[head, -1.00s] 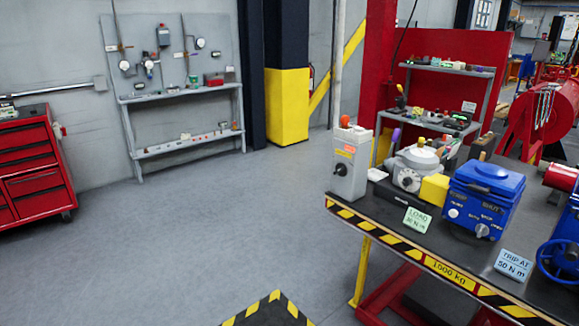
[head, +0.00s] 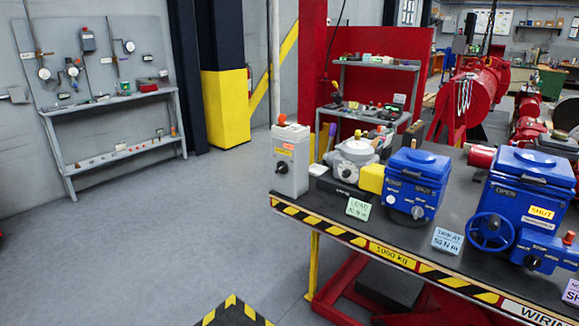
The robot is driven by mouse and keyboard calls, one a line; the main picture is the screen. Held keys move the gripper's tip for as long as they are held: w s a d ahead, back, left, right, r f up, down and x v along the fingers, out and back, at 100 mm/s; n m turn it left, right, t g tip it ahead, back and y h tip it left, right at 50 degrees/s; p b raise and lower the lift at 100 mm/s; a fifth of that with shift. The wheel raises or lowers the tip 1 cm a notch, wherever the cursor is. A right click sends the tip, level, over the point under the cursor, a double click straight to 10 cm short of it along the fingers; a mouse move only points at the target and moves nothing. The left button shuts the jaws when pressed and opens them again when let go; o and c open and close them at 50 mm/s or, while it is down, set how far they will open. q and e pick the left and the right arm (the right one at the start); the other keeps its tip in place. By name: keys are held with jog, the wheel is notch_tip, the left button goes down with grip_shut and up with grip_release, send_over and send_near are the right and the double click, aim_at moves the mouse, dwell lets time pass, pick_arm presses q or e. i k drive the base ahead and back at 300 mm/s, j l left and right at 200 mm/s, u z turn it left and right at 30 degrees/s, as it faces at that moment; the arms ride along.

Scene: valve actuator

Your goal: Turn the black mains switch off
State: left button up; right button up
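A grey upright box (head: 291,170) stands at the left end of the black-topped bench in the head view. A black rotary knob (head: 283,168) sits on its front face, with an orange label above it. This knob looks like the mains switch; its exact setting is too small to read. An orange-red part (head: 282,118) shows on top of the box. Neither of my grippers is in view.
The bench (head: 400,258) has a yellow-black striped front edge. On it stand a grey round actuator (head: 357,155), a yellow block (head: 371,178), two blue actuators (head: 414,180) (head: 520,205) and small cards. Open grey floor (head: 170,230) lies left of the bench.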

aim_at(282, 168)
jog(key=i+j, duration=0.2)
jog(key=j, duration=0.15)
jog(key=i+j, duration=0.2)
jog(key=j, duration=0.15)
jog(key=i+j+z, duration=0.1)
jog(key=j, duration=0.25)
jog(key=i+j, duration=0.25)
jog(key=j, duration=0.15)
jog(key=i+j, duration=0.15)
jog(key=j, duration=0.2)
jog(key=i+j+z, duration=0.1)
jog(key=j, duration=0.3)
jog(key=i+j, duration=0.4)
jog(key=j, duration=0.35)
